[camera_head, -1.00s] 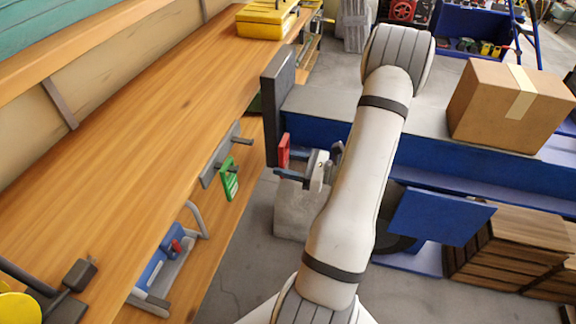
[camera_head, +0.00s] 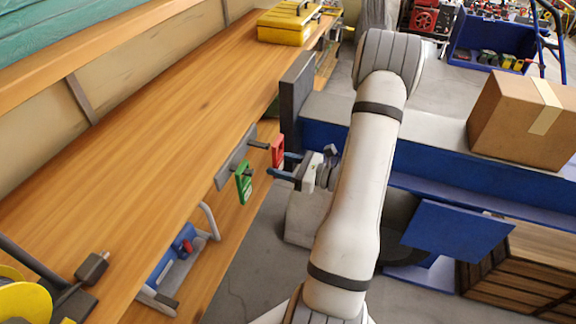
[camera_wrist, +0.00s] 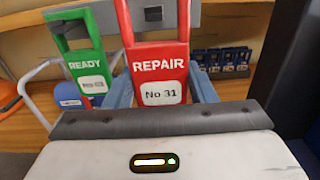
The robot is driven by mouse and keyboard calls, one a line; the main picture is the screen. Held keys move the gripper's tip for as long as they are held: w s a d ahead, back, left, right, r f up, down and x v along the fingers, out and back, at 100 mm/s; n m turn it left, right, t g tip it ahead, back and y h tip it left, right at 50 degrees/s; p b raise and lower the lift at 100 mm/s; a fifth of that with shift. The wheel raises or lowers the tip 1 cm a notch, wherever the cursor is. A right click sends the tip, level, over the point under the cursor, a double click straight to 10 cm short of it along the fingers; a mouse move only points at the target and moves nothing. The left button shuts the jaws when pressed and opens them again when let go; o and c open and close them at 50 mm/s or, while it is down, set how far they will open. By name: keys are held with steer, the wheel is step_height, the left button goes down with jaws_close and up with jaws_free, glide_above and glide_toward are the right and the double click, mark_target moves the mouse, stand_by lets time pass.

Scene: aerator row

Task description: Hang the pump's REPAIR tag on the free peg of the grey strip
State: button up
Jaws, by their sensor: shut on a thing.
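The red REPAIR tag (camera_head: 278,150), marked No 31, is upright between the fingers of my gripper (camera_head: 282,163), which is shut on it. In the wrist view the tag (camera_wrist: 160,65) faces me, its upper opening partly cut off by the frame. The grey strip (camera_head: 225,172) runs along the bench's front edge. A green READY tag (camera_head: 243,186) hangs on its nearer peg; it also shows in the wrist view (camera_wrist: 80,62). The free peg (camera_head: 259,145) sticks out farther along, close to the red tag. I cannot tell whether it is inside the tag's opening.
A dark upright panel (camera_head: 297,85) stands just beyond the strip. A blue tool carrier (camera_head: 180,255) with a grey handle sits below the strip. A yellow toolbox (camera_head: 285,25) is at the bench's far end. A cardboard box (camera_head: 520,120) is at the right.

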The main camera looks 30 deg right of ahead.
steer(key=shift+w+a+f+b, duration=0.35)
steer(key=shift+w+a, duration=0.35)
steer(key=shift+w, duration=0.2)
steer(key=shift+w+a+f+b, duration=0.2)
steer(key=shift+w+a+f, duration=0.15)
steer(key=shift+w+a, duration=0.4)
steer(key=shift+w+d, duration=0.1)
steer(key=o, duration=1)
steer(key=shift+c, duration=0.5)
steer(key=shift+d, duration=0.1)
